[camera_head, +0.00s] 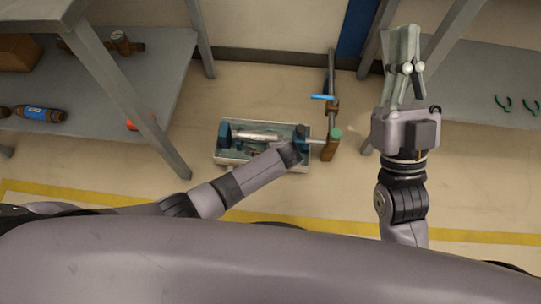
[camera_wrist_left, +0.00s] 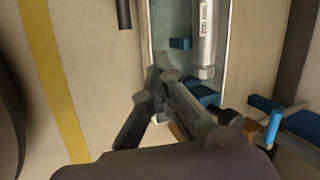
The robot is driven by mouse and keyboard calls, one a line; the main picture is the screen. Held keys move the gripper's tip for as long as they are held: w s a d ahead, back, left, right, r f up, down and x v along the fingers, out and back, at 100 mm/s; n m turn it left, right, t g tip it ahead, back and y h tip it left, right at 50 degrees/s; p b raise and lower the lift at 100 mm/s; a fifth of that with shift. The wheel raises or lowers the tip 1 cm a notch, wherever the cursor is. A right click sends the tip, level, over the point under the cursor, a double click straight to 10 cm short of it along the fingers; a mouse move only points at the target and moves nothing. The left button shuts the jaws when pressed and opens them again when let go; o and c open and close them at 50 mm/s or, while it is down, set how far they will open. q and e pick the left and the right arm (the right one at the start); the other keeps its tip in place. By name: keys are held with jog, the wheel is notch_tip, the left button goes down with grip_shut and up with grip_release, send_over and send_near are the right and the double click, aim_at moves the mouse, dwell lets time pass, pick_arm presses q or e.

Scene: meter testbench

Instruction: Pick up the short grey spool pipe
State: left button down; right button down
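A silver-grey cylinder, which looks like the short grey spool pipe (camera_head: 257,136), lies lengthwise in a shallow tray (camera_head: 227,158) with blue supports. In the left wrist view the pipe (camera_wrist_left: 203,38) has a white label with dark marks.
A blue-handled valve (camera_head: 322,97) and a brown fitting with a green top (camera_head: 332,144) stand at the tray's right end. Grey shelves flank both sides; the left one holds a blue-banded pipe (camera_head: 38,113). The floor in front is clear.

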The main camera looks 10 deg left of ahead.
pick_arm(q)
jog(key=c, duration=2.3)
grip_release()
jog(key=o, duration=1.8)
jog(key=shift+r, duration=0.1)
